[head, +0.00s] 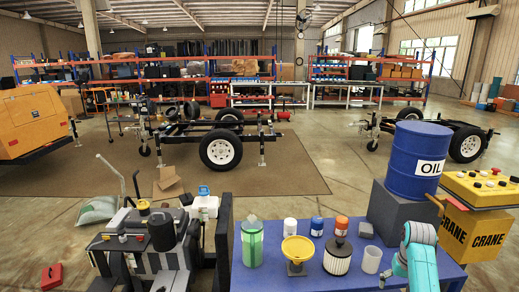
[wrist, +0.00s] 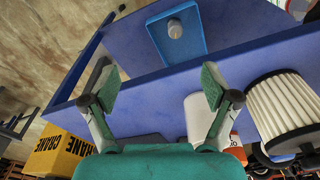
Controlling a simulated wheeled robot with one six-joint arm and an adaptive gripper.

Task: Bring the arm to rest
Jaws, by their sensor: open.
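My teal arm (head: 420,258) reaches over the right end of the blue table in the head view. My gripper (head: 385,276) is low over that table, just right of a white cylinder (head: 372,260). Nothing is held. A white cylinder (wrist: 197,118) shows beside and partly behind the right finger; I cannot tell whether they touch.
The blue table (head: 330,280) bears a pleated filter (head: 338,260), a yellow funnel-like piece (head: 298,250), a green bottle (head: 252,243) and small cans. An oil drum (head: 416,160) and yellow crane box (head: 468,232) stand right. A blue tray (wrist: 158,43) shows in the wrist view.

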